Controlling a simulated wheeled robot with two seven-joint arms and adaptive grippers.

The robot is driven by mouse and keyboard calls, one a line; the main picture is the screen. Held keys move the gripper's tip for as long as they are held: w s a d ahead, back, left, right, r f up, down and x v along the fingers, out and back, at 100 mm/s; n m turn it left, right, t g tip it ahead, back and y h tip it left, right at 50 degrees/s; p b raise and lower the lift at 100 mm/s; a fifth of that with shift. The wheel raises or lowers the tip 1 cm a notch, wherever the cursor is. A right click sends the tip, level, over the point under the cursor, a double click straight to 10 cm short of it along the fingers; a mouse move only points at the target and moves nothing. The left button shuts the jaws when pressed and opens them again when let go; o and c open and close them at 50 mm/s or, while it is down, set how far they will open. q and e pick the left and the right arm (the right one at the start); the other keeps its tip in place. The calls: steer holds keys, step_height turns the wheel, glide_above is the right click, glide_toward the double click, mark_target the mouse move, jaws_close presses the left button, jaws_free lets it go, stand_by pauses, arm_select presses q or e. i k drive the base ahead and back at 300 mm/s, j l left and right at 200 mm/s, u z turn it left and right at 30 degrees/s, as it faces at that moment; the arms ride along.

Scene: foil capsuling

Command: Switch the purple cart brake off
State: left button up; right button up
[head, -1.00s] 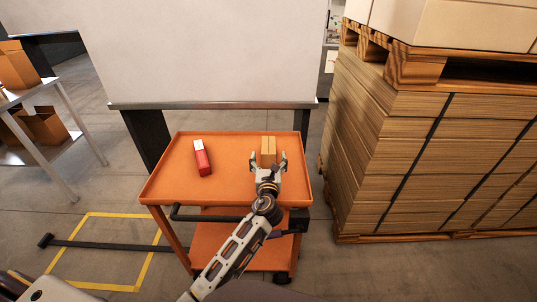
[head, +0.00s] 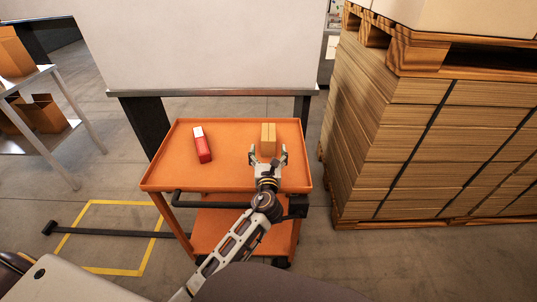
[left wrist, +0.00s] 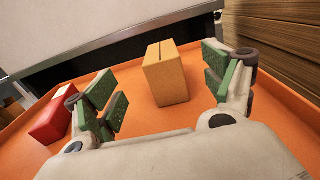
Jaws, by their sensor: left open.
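No purple cart shows. The cart in view is orange (head: 220,172), with a shallow tray top, a lower shelf and a black push handle (head: 212,205) along its near side. A black block (head: 298,206) sits at the handle's right end; I cannot tell whether it is a brake. My left gripper (head: 268,157) is open over the tray, its fingers pointing at a tan box (head: 268,138). In the left wrist view the box (left wrist: 166,76) stands ahead, between and beyond the open green-padded fingers (left wrist: 163,92). Nothing is held. My right gripper is not in view.
A red box with a white end (head: 202,146) lies on the tray's left. A tall strapped cardboard stack (head: 400,150) stands close on the right. A large white panel (head: 205,50) stands behind the cart. Yellow floor marking (head: 88,236) and a shelf table (head: 55,95) are left.

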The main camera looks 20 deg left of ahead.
mark_target(299, 214)
steer(key=k+l, duration=0.2)
steer(key=k, duration=0.25)
steer(key=k+l, duration=0.2)
steer(key=k, duration=0.3)
